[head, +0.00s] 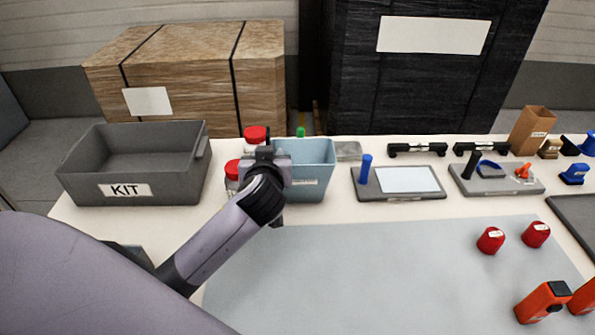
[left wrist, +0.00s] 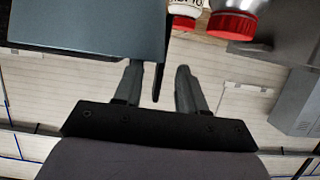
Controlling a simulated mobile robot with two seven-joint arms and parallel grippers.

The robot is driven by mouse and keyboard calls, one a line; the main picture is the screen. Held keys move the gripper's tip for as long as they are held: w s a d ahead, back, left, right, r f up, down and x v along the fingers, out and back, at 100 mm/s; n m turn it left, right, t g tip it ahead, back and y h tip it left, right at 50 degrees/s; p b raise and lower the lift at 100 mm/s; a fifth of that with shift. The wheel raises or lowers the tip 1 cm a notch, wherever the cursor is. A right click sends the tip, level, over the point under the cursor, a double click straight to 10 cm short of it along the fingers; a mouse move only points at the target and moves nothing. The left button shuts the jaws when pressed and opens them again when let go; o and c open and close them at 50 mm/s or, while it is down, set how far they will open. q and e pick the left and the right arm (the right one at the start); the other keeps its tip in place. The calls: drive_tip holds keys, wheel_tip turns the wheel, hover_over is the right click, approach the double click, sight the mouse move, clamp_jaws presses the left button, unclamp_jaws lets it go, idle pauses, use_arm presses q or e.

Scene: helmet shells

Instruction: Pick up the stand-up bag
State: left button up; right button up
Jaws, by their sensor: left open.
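A brown, upright, open-topped container (head: 531,130) with a small label stands at the back right of the table. It looks like the stand-up bag, though I cannot be sure. My left gripper (head: 266,153) is far to the left of it, at the blue-grey bin (head: 308,185). In the left wrist view my left gripper (left wrist: 159,72) has its fingers apart, with a thin dark strip between them that I cannot identify. The bin's dark wall (left wrist: 90,35) is beside the left finger. No brown bag shows there. My right gripper is out of view.
Red-lidded jars (head: 255,133) stand close to my left gripper, and one shows large in the wrist view (left wrist: 232,22). A grey KIT crate (head: 180,190) is at left. Trays with tools (head: 400,195) line the back. The grey mat (head: 350,270) is mostly clear.

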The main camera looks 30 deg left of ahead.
use_arm(q)
drive_tip(key=shift+x, duration=2.45)
clamp_jaws()
